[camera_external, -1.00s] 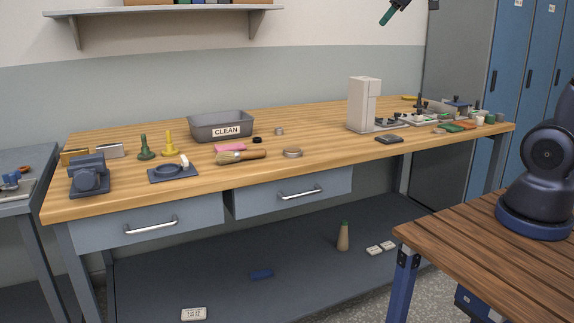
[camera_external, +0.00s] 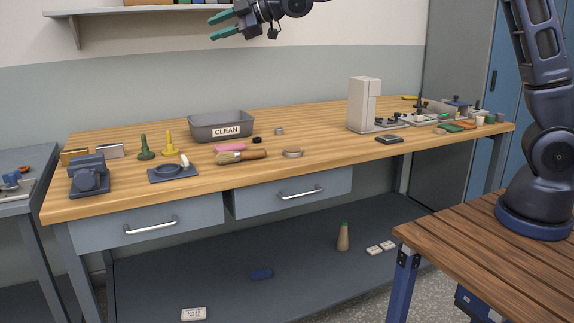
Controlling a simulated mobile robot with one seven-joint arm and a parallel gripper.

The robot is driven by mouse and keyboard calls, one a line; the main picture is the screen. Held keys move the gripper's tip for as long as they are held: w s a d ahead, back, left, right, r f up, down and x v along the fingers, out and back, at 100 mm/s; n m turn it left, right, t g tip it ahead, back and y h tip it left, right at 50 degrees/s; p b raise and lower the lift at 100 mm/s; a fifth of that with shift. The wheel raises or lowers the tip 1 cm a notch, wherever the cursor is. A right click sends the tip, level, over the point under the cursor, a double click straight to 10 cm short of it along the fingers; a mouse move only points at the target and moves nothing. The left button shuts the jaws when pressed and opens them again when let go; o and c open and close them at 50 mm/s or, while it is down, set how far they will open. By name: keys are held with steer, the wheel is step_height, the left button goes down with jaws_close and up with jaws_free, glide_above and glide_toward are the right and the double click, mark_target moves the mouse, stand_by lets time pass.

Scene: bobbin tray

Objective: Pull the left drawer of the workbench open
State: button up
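The workbench (camera_external: 350,157) has a wooden top and two grey drawers under its front edge. The left drawer (camera_external: 190,217) is closed and has a silver bar handle (camera_external: 151,225) on its front. The right drawer (camera_external: 330,186) is closed too, with a similar handle (camera_external: 300,192). My gripper (camera_external: 222,26) is high above the bench at the top of the picture, left of centre. Its two green fingers are apart and point left, with nothing between them. It is well above and away from the left drawer's handle.
On the top stand a grey CLEAN bin (camera_external: 221,126), a dark vise (camera_external: 89,176), a brush (camera_external: 240,156) and a light machine (camera_external: 363,104). A wall shelf (camera_external: 130,12) is close to my gripper. The space before the left drawer looks clear.

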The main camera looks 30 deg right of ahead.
steer(key=s+a+f+n+g+y, duration=0.1)
steer(key=s+a+f+n, duration=0.15)
steer(key=a, duration=0.35)
steer(key=s+a+f+n+g+y, duration=0.1)
steer(key=s+a+g+y, duration=0.15)
steer(key=a, duration=0.35)
glide_toward(159, 226)
steer(key=shift+t+h, duration=0.35)
steer(key=x, duration=1)
steer(key=shift+s+a+r, duration=0.15)
steer(key=shift+s+a, duration=0.05)
steer(key=shift+a, duration=0.05)
jaws_close()
